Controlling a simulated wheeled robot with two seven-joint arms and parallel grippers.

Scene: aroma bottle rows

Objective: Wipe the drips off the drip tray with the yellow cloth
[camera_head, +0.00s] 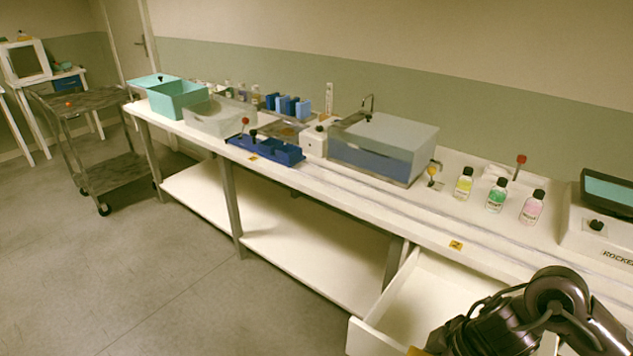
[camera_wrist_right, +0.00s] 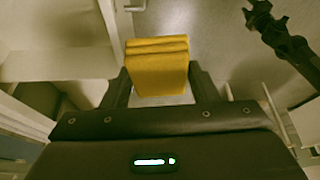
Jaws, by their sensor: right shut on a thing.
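The yellow cloth (camera_wrist_right: 157,65) is a folded, layered block in the right wrist view. My right gripper (camera_wrist_right: 158,84) is shut on it, with one finger on each side. In the head view my right arm is at the bottom right, and a small yellow patch (camera_head: 418,351) shows beside it at the lower edge. A flat brownish surface (camera_head: 284,130) lies behind the blue tray on the bench; I cannot tell if it is the drip tray. No drips can be made out.
An open white drawer (camera_head: 375,338) juts out below the bench near my right arm. A cart (camera_head: 100,97) stands left. The floor in front is clear.

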